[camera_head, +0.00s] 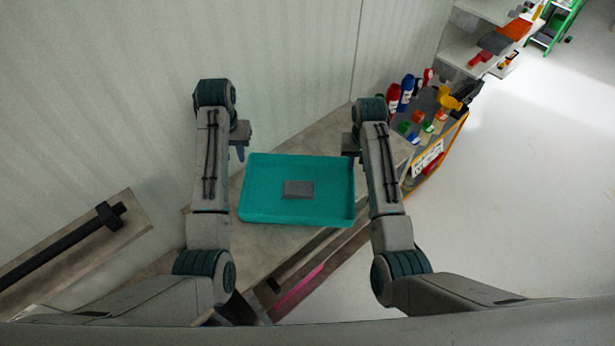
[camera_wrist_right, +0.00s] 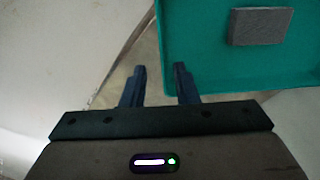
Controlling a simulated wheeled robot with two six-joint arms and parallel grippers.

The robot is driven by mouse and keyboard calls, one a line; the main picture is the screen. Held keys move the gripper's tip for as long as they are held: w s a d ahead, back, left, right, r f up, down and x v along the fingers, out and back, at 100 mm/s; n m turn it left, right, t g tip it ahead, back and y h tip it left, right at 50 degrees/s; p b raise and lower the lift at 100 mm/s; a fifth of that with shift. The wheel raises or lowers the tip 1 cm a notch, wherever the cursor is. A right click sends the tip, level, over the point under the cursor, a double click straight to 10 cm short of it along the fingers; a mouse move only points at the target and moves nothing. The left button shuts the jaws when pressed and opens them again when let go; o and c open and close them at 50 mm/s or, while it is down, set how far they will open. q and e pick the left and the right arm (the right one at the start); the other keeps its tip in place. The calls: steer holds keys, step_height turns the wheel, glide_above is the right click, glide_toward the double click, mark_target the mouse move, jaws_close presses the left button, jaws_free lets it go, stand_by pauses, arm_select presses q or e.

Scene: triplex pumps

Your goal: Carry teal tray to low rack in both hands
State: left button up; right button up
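The teal tray (camera_head: 262,214) lies on a grey surface in the middle of the head view, with a flat grey block (camera_head: 299,189) inside. My left gripper (camera_head: 241,153) points down by the tray's far left corner; its finger opening is not clear. My right gripper (camera_head: 352,156) is at the tray's right side. In the right wrist view its two fingers (camera_wrist_right: 160,75) are apart, with the teal tray's edge (camera_wrist_right: 200,70) running between their tips in the picture. I cannot tell whether they touch it. I cannot tell for sure which thing is the low rack.
An orange-edged unit (camera_head: 436,155) with bottles and coloured parts stands right of the tray. White shelves (camera_head: 470,40) and a green ladder (camera_head: 556,25) are beyond. A wall is behind the tray. The pale floor (camera_head: 530,200) at right is clear.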

step_height(320, 180, up, 6)
stand_by(0.7)
